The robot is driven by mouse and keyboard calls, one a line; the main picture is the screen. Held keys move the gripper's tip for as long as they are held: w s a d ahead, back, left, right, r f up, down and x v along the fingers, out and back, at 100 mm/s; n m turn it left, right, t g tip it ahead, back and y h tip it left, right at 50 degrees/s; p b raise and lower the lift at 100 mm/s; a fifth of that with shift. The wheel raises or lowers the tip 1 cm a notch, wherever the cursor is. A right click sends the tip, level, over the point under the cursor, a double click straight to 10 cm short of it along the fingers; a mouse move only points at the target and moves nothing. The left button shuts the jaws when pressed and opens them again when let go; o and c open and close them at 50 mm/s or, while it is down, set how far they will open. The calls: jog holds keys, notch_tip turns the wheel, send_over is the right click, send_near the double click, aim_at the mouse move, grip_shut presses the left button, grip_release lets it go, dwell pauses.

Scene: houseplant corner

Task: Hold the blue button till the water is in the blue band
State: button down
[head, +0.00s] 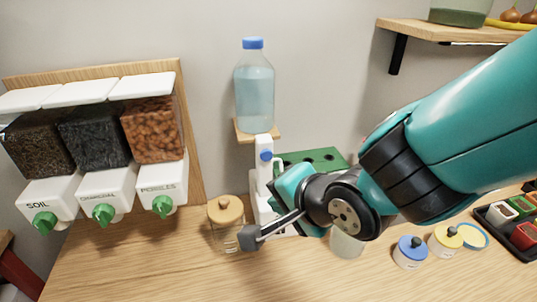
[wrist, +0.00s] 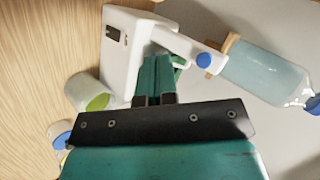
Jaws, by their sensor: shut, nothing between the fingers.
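The blue button (head: 265,156) is on the front of a white dispenser (head: 262,180) below a clear bottle (head: 254,92) with a blue cap. The bottle holds pale blue water. In the wrist view the button (wrist: 204,60) lies to the right of my gripper (wrist: 158,60), whose teal fingers are shut and empty. They point toward the dispenser's white body (wrist: 130,70) and appear apart from the button. In the head view my wrist hides much of the dispenser's lower part. I cannot make out a blue band or the water level in any vessel under the spout.
A jar with a wooden lid (head: 226,209) stands left of the dispenser. A green holed tray (head: 318,157) is behind my wrist. A pale pot (head: 346,244) and lidded jars (head: 410,250) stand to the right. Soil, charcoal and pebble bins (head: 155,175) hang at left. Front table is clear.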

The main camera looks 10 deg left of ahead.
aim_at(267, 156)
jog(key=w+a+p, duration=0.1)
jog(key=w+a, duration=0.2)
jog(key=w, duration=0.5)
jog(key=shift+a, duration=0.4)
dwell(1.8)
jog(key=shift+w+a, duration=0.15)
jog(key=shift+w, duration=0.2)
jog(key=shift+w+a, duration=0.2)
jog(key=shift+w, duration=0.25)
dwell(4.2)
